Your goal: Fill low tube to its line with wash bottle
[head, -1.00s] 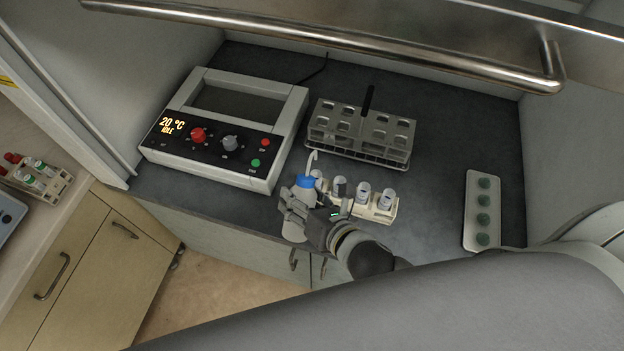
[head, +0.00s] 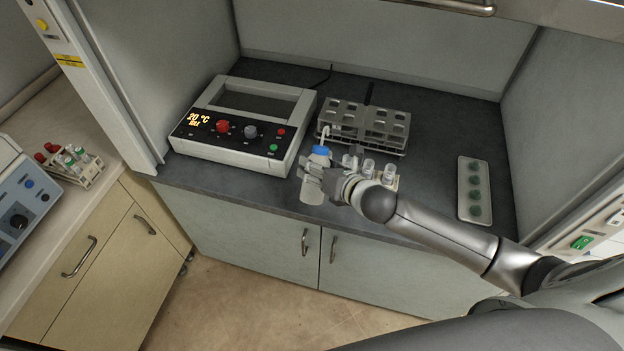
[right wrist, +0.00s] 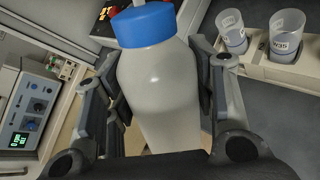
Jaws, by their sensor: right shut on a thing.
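A white wash bottle with a blue cap (head: 321,151) and a curved spout is in my right gripper (head: 322,176), in front of the worktop's front edge. In the right wrist view the fingers close on both sides of the bottle's body (right wrist: 160,85). Several tubes stand in a cream rack (head: 394,183) just right of the bottle; the arm hides part of it. Two tubes (right wrist: 232,35) show in the right wrist view, one with a readable label (right wrist: 285,38). I cannot make out their fill lines or which one is low. My left gripper is not in view.
A digester-like unit with a display reading 20 °C (head: 235,125) stands left on the dark worktop. A metal rack (head: 362,125) stands behind the tubes. A pad with green discs (head: 473,190) lies right. A raised sash with a handle (head: 450,6) is above. Another bench (head: 85,205) is at left.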

